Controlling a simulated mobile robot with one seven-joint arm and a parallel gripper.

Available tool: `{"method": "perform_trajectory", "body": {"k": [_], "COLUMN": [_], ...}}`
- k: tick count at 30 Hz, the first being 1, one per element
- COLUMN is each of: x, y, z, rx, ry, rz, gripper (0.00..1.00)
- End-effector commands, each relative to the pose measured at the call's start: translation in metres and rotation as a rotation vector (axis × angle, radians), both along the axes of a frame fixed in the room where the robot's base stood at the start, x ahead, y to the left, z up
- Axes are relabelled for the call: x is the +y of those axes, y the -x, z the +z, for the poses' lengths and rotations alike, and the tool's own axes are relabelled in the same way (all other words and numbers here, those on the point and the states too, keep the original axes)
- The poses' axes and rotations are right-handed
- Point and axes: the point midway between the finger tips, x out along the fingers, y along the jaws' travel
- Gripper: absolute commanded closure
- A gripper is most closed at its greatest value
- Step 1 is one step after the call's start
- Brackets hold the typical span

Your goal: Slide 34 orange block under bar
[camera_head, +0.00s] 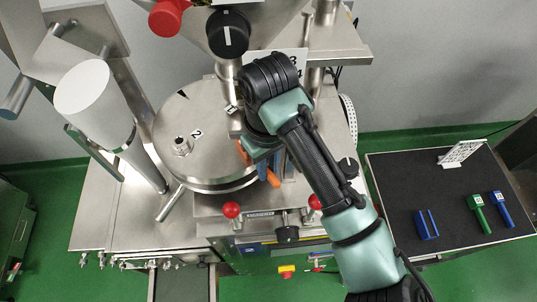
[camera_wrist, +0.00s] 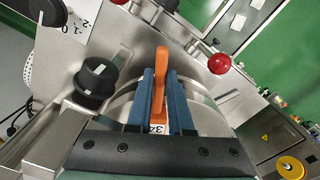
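My gripper (camera_wrist: 156,75) points down over the front right edge of the round steel disc (camera_head: 165,160). Its two blue fingers stand on either side of the orange block (camera_wrist: 161,68) and look closed on it. The block's handle sticks out past the fingertips, and a white label with a partly hidden number shows between the fingers. In the head view, orange parts of the block (camera_head: 273,180) show beside my gripper (camera_head: 268,165), with much of it hidden by my arm. I cannot clearly pick out which steel part is the bar, or the block's contact with it.
A black knob (camera_wrist: 97,78) stands close on the left in the wrist view. A red ball knob (camera_wrist: 219,64) is at the right. In the head view, a black-topped table (camera_head: 400,190) at the right holds blue and green blocks.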

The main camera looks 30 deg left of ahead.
Motion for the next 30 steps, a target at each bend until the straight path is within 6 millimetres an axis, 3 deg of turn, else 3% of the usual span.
{"method": "perform_trajectory", "body": {"k": [1, 5, 23, 30], "x": [0.0, 0.0, -0.001, -0.02], "y": [0.0, 0.0, 0.0, 0.009], "z": [0.0, 0.0, 0.0, -0.001], "rx": [0.0, 0.0, 0.0, -0.001], "ry": [0.0, 0.0, 0.001, 0.0], "rz": [0.0, 0.0, 0.0, -0.003], "gripper": [0.71, 0.49, 0.49, 0.49]}}
